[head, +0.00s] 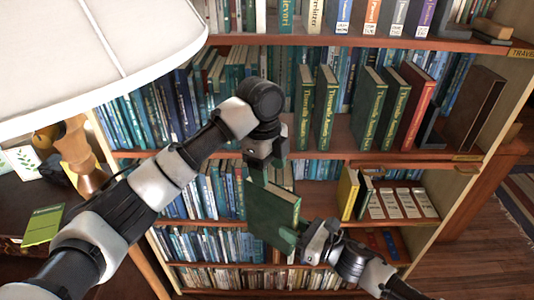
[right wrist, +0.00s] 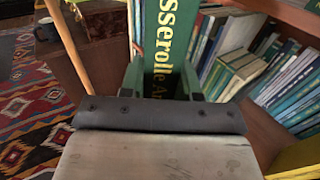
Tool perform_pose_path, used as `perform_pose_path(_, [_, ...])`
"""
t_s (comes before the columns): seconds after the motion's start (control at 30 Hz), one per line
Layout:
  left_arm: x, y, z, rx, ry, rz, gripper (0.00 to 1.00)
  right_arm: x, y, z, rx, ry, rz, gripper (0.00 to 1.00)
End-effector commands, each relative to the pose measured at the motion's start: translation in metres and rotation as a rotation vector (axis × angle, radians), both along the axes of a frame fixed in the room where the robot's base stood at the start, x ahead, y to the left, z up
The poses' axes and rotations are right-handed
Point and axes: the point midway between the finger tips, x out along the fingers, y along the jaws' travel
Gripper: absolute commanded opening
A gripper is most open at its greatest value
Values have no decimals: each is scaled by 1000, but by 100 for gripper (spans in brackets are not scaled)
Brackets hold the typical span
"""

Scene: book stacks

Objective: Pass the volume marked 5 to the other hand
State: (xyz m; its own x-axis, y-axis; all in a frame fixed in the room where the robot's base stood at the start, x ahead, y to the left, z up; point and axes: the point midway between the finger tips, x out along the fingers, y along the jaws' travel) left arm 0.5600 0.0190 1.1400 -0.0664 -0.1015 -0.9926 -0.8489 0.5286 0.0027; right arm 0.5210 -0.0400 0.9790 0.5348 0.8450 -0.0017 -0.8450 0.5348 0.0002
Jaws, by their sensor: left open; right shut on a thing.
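A dark green book (head: 271,214) is held tilted in front of the lower shelves. No number 5 shows on it. My right gripper (head: 301,238) is shut on the book's lower right edge. In the right wrist view the green spine (right wrist: 166,50) with yellow lettering stands between the fingers of my right gripper (right wrist: 162,82). My left gripper (head: 266,174) is open, pointing down at the book's upper edge from above. I cannot tell whether its fingers touch the book.
Similar green volumes (head: 325,107) stand on the shelf behind, with a gap before more green volumes (head: 370,105) and a red one (head: 417,106). A yellow book (head: 348,192) stands lower right. A white lampshade (head: 95,50) fills the upper left.

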Motion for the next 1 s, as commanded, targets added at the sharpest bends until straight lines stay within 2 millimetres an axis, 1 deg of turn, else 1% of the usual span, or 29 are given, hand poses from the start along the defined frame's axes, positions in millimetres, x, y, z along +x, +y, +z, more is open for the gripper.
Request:
perform_pose_path(0.03, [-1,-1,-11,1,3,0,62,0,1,2,4,-4,1,0])
perform_pose_path(0.2, [-3,-4,-42,0,2,2,62,0,1,2,4,-4,1,0])
perform_pose_path(0.4, [-5,-7,-67,0,0,2,62,0,1,2,4,-4,1,0])
perform_pose_path(0.6, [-5,-8,-75,-1,-2,1,62,0,1,2,4,-4,1,0])
perform_pose_path(0.83, [-5,-8,-75,-1,-1,2,62,0,0,2,4,-4,1,0])
perform_pose_path(1.0, [-5,-8,-75,-1,-1,2,36,0,0,2,4,-4,1,0])
